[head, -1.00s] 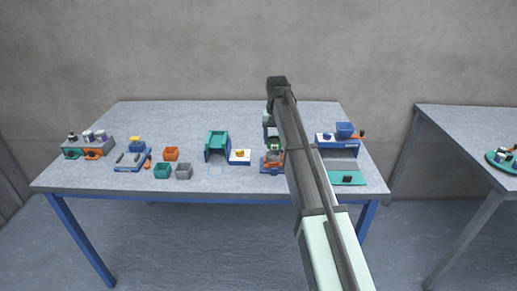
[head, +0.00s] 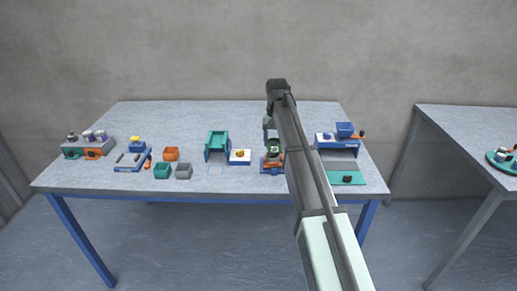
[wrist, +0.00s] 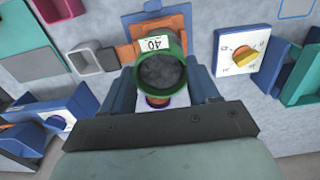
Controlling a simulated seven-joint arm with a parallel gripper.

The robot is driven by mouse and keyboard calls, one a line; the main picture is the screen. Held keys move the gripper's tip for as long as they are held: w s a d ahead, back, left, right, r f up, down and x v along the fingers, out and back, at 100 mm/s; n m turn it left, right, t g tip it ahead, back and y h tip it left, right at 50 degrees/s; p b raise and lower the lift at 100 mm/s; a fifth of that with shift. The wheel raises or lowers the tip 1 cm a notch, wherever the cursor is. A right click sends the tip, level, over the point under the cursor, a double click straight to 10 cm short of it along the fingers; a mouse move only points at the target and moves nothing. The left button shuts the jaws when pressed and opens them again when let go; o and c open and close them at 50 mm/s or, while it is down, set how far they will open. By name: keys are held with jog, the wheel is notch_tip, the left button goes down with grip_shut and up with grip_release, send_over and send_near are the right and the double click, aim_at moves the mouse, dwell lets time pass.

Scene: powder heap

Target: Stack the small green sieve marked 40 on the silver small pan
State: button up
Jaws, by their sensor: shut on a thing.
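The small green sieve (wrist: 163,71) with a white label reading 40 is between the fingers of my gripper (wrist: 162,92) in the wrist view. Its round green rim faces the camera and its inside looks dark grey. The sieve also shows as a small green spot (head: 275,148) beside my arm in the head view. It is over an orange and blue stand (head: 271,165); the stand's orange part (wrist: 165,28) shows behind it in the wrist view. The silver small pan is not clearly visible; the sieve and gripper cover that spot, so I cannot tell whether they touch.
A white box with a yellow knob (wrist: 239,50) stands close beside the stand, with a teal holder (head: 217,143) past it. A blue hopper station (head: 338,142) and a teal mat (head: 345,178) are to the right. Several small bins (head: 171,154) are to the left.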

jog(key=shift+f, duration=1.1)
dwell(1.2)
jog(key=o, duration=1.1)
jog(key=shift+r, duration=3.5)
